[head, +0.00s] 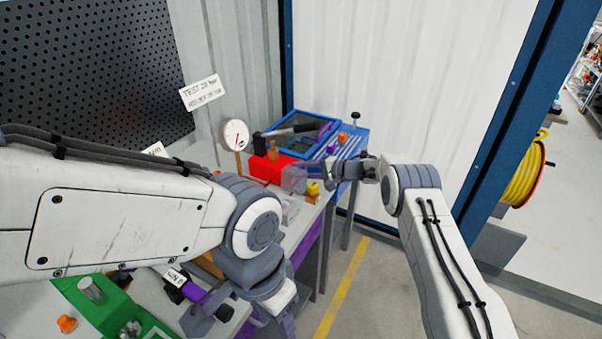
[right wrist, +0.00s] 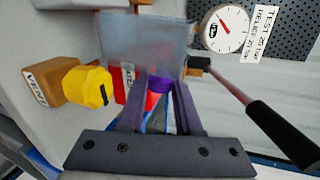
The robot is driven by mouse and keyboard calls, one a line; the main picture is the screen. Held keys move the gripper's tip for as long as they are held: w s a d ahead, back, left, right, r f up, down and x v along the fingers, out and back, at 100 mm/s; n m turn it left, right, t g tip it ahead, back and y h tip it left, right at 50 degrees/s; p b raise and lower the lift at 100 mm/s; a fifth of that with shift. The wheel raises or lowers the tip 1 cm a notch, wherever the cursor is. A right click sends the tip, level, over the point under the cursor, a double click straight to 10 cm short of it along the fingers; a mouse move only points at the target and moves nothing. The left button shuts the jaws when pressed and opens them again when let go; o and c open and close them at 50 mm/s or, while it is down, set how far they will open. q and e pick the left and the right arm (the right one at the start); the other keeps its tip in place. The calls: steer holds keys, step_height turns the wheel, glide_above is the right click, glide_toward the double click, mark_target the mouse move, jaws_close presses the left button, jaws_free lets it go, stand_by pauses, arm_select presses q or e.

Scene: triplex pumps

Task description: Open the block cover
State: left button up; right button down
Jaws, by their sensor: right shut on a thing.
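The block cover is a see-through box-shaped cover (head: 293,180) in front of the red block (head: 268,167) on the bench. In the right wrist view the cover (right wrist: 145,45) fills the space just beyond the fingertips, with part of the red block (right wrist: 152,101) below it. My right gripper (head: 309,172) reaches in from the right. In the right wrist view its fingers (right wrist: 160,84) are shut on a purple piece at the cover's edge, which looks like its tab. My left gripper (head: 283,318) is at the bottom, partly cut off, its jaws hidden.
A pressure gauge (head: 235,135) stands behind the block. A yellow knob (head: 313,188) is close by the cover; it shows in the right wrist view (right wrist: 88,87). A black-handled lever (right wrist: 285,135) extends beside the gripper. A blue tray (head: 335,135) lies behind.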

steer(key=shift+w+d+f+m+b, duration=0.15)
steer(key=shift+w+f+m+b, duration=0.15)
steer(key=shift+m+b, duration=0.15)
steer(key=c, duration=0.6)
jaws_free()
steer(key=shift+s, duration=0.1)
